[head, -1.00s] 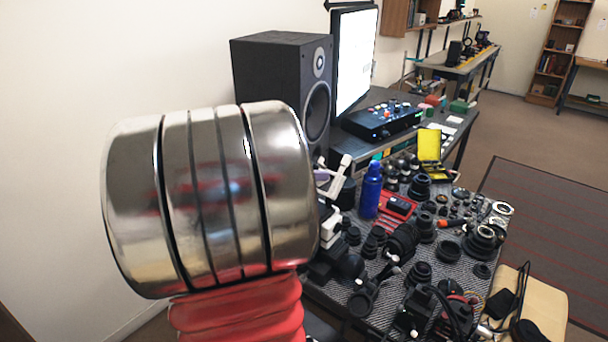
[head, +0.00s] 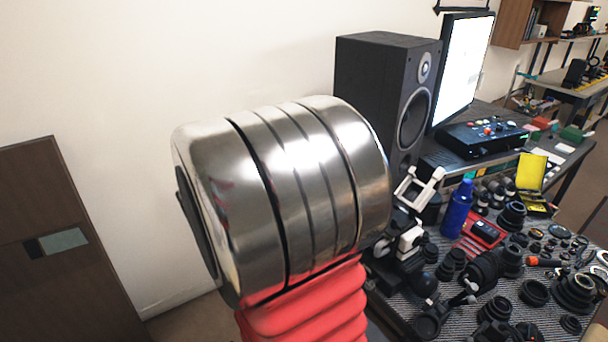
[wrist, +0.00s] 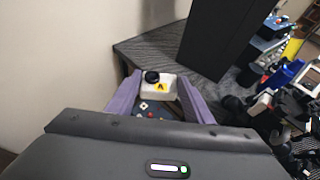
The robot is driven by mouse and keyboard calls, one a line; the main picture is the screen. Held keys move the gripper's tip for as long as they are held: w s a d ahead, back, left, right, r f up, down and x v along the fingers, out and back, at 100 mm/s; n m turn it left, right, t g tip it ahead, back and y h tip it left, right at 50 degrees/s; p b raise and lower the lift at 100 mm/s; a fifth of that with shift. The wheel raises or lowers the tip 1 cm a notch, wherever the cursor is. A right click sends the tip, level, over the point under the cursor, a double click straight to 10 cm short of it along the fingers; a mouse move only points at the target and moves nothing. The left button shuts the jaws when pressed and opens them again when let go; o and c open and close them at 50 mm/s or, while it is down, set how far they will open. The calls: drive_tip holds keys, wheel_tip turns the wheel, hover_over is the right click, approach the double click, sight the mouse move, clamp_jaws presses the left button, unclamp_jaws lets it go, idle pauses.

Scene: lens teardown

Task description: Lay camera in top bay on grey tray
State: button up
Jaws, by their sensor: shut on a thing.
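In the wrist view my gripper (wrist: 161,92) has its two purple-grey fingers shut on what looks like the camera (wrist: 158,91). The held thing has a pale top with a black round knob and an orange "A" mark, and a dark face with small coloured buttons. The fingers are on its left and right sides. It is held up in the air, before a dark desk corner. In the head view my large metal arm link hides the gripper and the held thing. I cannot make out the grey tray or its top bay in either view.
A bench (head: 408,315) at right is crowded with lenses, a blue bottle (head: 457,208), a red tray (head: 474,246), a yellow case (head: 531,172) and a white-armed device (head: 411,240). A black speaker (head: 370,100) and a monitor (head: 464,70) stand behind. A brown cabinet (head: 60,270) is at left.

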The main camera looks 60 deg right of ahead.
drive_tip(key=w+a+f+n+t+y, duration=0.1)
drive_tip(key=w+a, duration=0.4)
drive_tip(key=a, duration=0.5)
drive_tip(key=w+a+f+n+t+y, duration=0.2)
drive_tip(key=w+a+f+n+t, duration=0.2)
drive_tip(key=a, duration=0.6)
drive_tip(key=shift+w+n+t+y, duration=0.35)
drive_tip(key=shift+w+n, duration=0.25)
drive_tip(key=shift+w, duration=0.45)
drive_tip(key=a+f+n+t+y, duration=0.1)
drive_tip(key=a, duration=0.5)
drive_tip(key=a+f+n+y, duration=0.2)
drive_tip(key=a, duration=0.4)
drive_tip(key=w+a+f+n+t+y, duration=0.1)
drive_tip(key=a+f+n, duration=0.1)
drive_tip(key=a, duration=0.4)
drive_tip(key=shift+a+t+y, duration=0.25)
drive_tip(key=shift+t+y, duration=0.1)
drive_tip(key=shift+d, duration=0.1)
